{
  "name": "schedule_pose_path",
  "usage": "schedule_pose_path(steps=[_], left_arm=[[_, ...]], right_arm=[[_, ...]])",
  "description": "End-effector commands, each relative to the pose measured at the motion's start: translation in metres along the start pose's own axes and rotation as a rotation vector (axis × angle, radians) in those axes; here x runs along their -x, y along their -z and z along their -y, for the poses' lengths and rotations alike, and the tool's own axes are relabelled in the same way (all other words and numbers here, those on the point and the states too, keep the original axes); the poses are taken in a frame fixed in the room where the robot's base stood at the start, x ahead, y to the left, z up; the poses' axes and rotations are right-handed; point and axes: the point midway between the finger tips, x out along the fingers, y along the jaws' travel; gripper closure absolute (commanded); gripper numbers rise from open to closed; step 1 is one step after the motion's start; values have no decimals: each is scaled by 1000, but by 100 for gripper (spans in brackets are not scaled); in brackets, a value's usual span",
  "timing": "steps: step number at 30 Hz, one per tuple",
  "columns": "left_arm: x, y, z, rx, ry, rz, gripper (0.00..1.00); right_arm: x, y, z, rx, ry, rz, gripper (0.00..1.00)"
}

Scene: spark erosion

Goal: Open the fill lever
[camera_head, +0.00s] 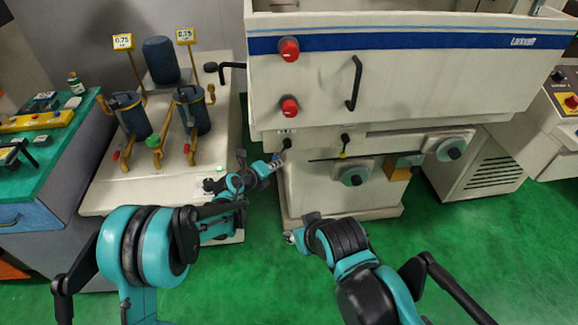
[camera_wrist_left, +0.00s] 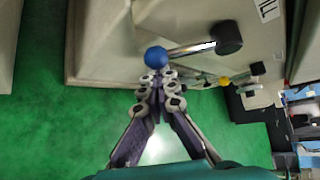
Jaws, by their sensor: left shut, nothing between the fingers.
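Two small levers sit on the white machine's front. One has a black hub (camera_head: 286,143); in the left wrist view its hub (camera_wrist_left: 228,37), metal rod and blue ball (camera_wrist_left: 156,57) show large. The other lever has a yellow ball (camera_head: 343,155), also in the wrist view (camera_wrist_left: 224,81). No readable label shows which is the fill lever. My left gripper (camera_head: 277,162) is shut and empty, its fingertips (camera_wrist_left: 158,77) right at the blue ball; I cannot tell whether they touch it. My right gripper (camera_head: 290,238) is low at centre, small, its jaw state unclear.
Above the levers are two red knobs (camera_head: 289,49) and a black door handle (camera_head: 354,83). Round grey handwheels (camera_head: 356,174) stick out to the right. A bench (camera_head: 100,198) with blue canisters stands at left. Green floor (camera_head: 255,260) is clear between bench and machine.

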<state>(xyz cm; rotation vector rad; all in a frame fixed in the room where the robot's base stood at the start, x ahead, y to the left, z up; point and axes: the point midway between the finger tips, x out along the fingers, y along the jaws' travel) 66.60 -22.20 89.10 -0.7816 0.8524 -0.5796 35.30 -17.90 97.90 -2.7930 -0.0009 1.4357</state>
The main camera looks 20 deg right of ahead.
Motion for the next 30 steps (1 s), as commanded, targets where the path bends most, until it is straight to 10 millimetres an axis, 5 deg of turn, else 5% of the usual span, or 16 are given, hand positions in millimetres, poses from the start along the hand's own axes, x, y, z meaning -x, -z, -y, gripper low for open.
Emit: schedule_pose_path(steps=[30], left_arm=[[41, -39, 16, 3, 2, 3, 100]], right_arm=[[13, 9, 0, 0, 0, 0, 60]])
